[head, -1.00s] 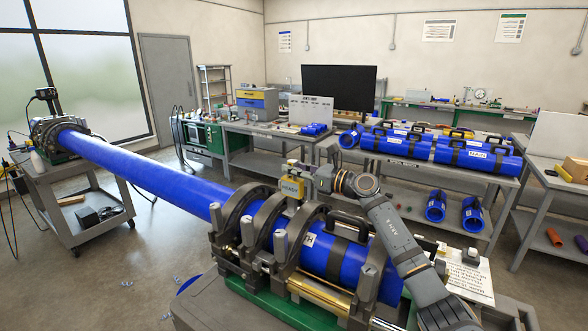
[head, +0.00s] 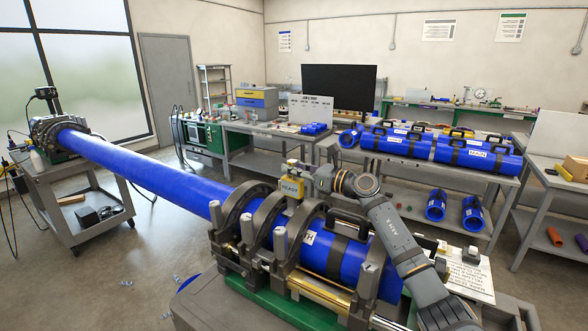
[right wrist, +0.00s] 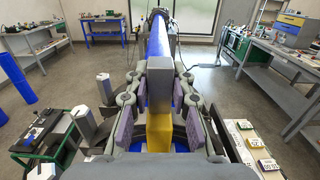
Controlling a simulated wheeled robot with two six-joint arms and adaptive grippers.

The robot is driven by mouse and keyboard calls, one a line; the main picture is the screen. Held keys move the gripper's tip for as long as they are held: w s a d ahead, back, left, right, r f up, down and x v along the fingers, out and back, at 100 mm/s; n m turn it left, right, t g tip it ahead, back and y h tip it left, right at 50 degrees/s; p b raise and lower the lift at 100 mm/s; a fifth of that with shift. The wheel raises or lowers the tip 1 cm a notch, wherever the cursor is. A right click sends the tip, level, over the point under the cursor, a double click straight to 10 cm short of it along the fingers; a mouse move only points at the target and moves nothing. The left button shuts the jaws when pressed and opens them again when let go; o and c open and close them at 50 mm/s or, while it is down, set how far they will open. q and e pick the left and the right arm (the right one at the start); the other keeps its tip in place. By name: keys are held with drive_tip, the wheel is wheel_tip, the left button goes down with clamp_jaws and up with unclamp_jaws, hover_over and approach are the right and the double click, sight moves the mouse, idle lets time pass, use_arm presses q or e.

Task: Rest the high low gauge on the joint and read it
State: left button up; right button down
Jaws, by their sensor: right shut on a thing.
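The high low gauge (head: 291,187) is a yellow block with a pale label and a grey top, upright above the clamp rings in the head view. My right gripper (head: 312,179) is shut on it from the right. In the right wrist view the gauge (right wrist: 159,132) stands between the two fingers (right wrist: 158,100). The blue pipe (head: 150,172) runs into the clamp rings (head: 240,215) from the left, with a blue pipe piece (head: 340,255) on their right. The joint itself is hidden by the rings and gauge, so I cannot tell whether the gauge touches it. My left gripper is not in view.
The fusion machine has upright clamp posts (head: 279,245) and a green base (head: 250,300). A cart (head: 85,205) holds the pipe's far end. Benches with blue pipe pieces (head: 395,143) stand behind. A printed board (head: 465,275) lies to the right of the machine.

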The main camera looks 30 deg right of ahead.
drive_tip(key=shift+s+f+b, duration=0.1)
drive_tip(key=shift+f+b, duration=0.2)
drive_tip(key=shift+f, duration=0.1)
idle(2.3)
idle(0.9)
drive_tip(key=r+p, duration=0.2)
drive_tip(key=shift+w+d+r, duration=0.1)
drive_tip(key=shift+w+r, duration=0.15)
drive_tip(key=shift+r, duration=0.05)
wheel_tip(320, 180, up, 3)
drive_tip(key=shift+s+f+p, duration=0.15)
drive_tip(key=shift+f+p, duration=0.05)
drive_tip(key=shift+p, duration=0.7)
drive_tip(key=shift+r+p, duration=0.85)
drive_tip(key=shift+r, duration=0.3)
